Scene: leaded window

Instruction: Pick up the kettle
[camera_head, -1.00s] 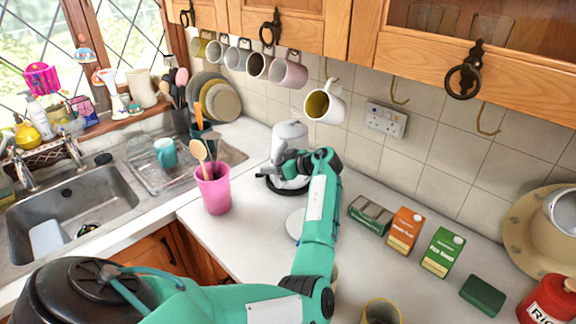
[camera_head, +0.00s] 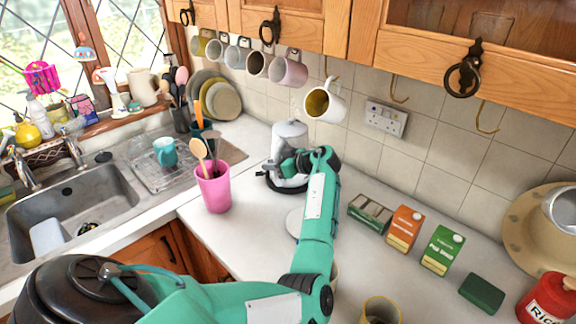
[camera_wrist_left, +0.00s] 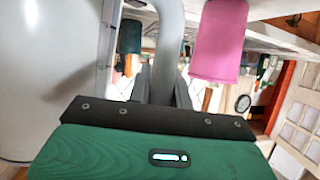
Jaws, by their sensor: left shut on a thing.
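The white and grey kettle (camera_head: 290,136) stands upright on its dark base (camera_head: 270,183) on the counter, near the tiled wall. My left arm reaches across the counter to it. My left gripper (camera_head: 290,168) is at the near side of the kettle and covers part of its body. In the left wrist view, the kettle's pale body (camera_wrist_left: 45,65) fills the left side. Its grey handle (camera_wrist_left: 168,45) runs down between the fingers of my left gripper (camera_wrist_left: 160,92), which is shut on it. The fingertips are partly hidden. My right gripper is not in view.
A pink utensil cup (camera_head: 213,190) stands left of the kettle, and it also shows in the left wrist view (camera_wrist_left: 218,40). Mugs (camera_head: 326,103) hang above. Cartons (camera_head: 404,230) stand to the right. The sink (camera_head: 75,205) is at the left.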

